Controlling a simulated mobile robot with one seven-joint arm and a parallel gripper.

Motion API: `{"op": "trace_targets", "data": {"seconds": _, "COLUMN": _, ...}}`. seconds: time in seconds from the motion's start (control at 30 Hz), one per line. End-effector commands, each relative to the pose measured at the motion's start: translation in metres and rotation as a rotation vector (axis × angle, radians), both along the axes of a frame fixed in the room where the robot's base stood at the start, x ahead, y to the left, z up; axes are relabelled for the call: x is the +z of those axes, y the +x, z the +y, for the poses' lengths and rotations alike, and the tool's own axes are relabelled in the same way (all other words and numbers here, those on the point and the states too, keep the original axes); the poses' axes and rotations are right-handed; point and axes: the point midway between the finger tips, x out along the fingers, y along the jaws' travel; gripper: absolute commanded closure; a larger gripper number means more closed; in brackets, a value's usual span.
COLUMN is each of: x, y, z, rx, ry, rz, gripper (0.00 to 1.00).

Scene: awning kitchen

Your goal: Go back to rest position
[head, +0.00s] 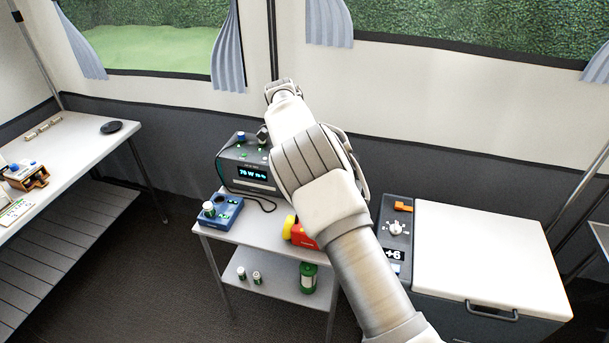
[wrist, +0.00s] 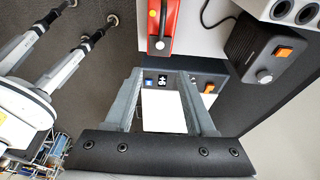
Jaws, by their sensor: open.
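My arm reaches up and forward across the middle of the head view, over the small shelf table (head: 262,234). In the wrist view my gripper (wrist: 163,78) is open, with its two fingers apart and nothing between them. Beyond the fingers, well below, the wrist view shows the white lid of the cooler box (wrist: 164,112) and its control panel. In the head view the gripper's fingers are hidden by the wrist and arm.
The table holds a dark display unit (head: 250,165), a blue charger block (head: 218,211) and a red and yellow device (head: 297,232). The cooler box (head: 480,250) stands to the right. A white side table (head: 75,150) is at the left. Dark floor lies between.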

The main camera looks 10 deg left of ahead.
Motion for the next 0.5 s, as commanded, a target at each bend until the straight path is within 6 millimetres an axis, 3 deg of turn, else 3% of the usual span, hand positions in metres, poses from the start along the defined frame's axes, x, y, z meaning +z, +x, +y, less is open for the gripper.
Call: {"op": "trace_targets", "data": {"seconds": 0.5, "x": 0.0079, "y": 0.0012, "z": -0.0061, "rx": 0.008, "ry": 0.011, "rz": 0.001, "gripper": 0.45}}
